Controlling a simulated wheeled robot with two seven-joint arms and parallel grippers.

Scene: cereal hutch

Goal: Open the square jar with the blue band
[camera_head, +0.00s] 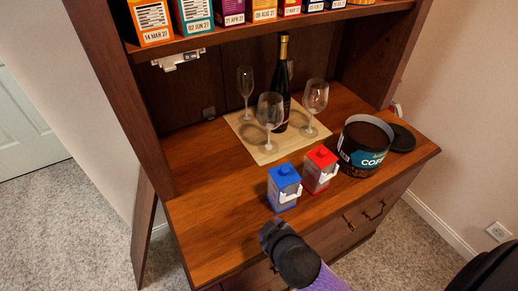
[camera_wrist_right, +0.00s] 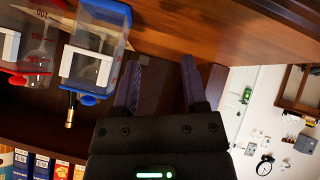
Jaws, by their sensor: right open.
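The square jar with the blue band (camera_head: 285,191) stands upright on the hutch counter near its front edge, its blue lid on top and a white wire-like clasp on its side. My right gripper (camera_head: 268,232) is just in front of the blue jar, near the counter edge. Its fingers (camera_wrist_right: 160,78) are apart and empty. My left gripper is not in view.
A coffee canister (camera_head: 362,157) and a round black lid (camera_head: 402,138) stand at the right. Behind are a bottle (camera_head: 282,85) and several glasses on a pale mat (camera_head: 266,152). A shelf with cereal boxes (camera_head: 151,22) overhangs. The left counter is clear.

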